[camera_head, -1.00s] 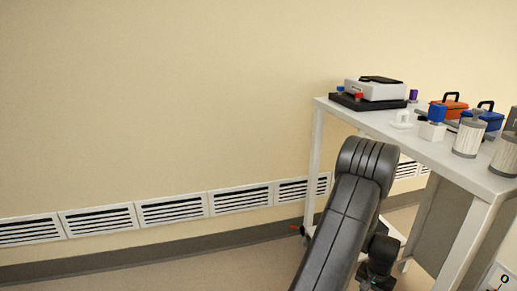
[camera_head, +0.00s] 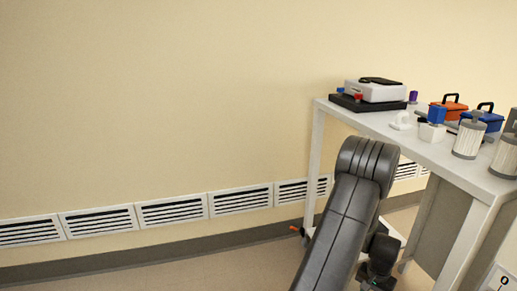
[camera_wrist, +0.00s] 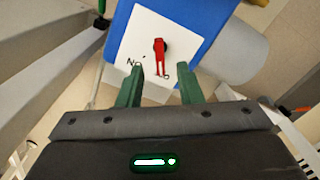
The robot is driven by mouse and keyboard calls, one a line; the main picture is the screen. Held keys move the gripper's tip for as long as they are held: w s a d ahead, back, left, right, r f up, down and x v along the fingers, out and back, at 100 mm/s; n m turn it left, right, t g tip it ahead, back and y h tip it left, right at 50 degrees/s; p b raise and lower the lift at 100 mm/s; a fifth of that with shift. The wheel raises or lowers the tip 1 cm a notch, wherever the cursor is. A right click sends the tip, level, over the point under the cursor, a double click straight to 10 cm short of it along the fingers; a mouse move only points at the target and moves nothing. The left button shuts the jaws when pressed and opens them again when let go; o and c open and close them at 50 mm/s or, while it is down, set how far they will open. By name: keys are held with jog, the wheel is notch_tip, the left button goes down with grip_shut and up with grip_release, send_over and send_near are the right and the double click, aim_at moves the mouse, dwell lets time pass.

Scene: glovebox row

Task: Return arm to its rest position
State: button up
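My arm (camera_head: 345,225) is dark grey and bent, standing in front of the white bench in the head view. My gripper (camera_wrist: 162,80) shows in the wrist view with two green fingers spread apart. Nothing is between the fingers. Beyond them is a blue box (camera_wrist: 205,25) with a white panel and a red lever (camera_wrist: 160,52); dark lettering on the panel is partly hidden by a finger. In the head view the gripper fingers are not clearly visible.
The white bench (camera_head: 400,133) carries a white device on a black base (camera_head: 368,102), an orange case (camera_head: 450,106), a blue case (camera_head: 487,118) and grey-white canisters (camera_head: 468,139). A wall with vent grilles (camera_head: 172,210) runs behind. The floor at left is clear.

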notch_tip(320, 180, down, 4)
jog(key=shift+f+b, duration=0.1)
jog(key=shift+b, duration=0.45)
jog(key=m, duration=0.6)
jog(key=shift+b, duration=0.3)
notch_tip(320, 180, up, 14)
jog(key=p, duration=0.5)
jog(key=shift+n, duration=0.4)
jog(key=shift+s+a+r+b, duration=0.15)
jog(key=shift+s+a+r, duration=0.1)
jog(key=shift+a, duration=0.5)
jog(key=shift+s+a+r+b, duration=0.15)
jog(key=shift+a+r, duration=0.1)
jog(key=shift+a, duration=0.55)
jog(key=shift+s+a+r+b, duration=0.15)
jog(key=shift+s+a+r, duration=0.1)
jog(key=shift+a, duration=0.5)
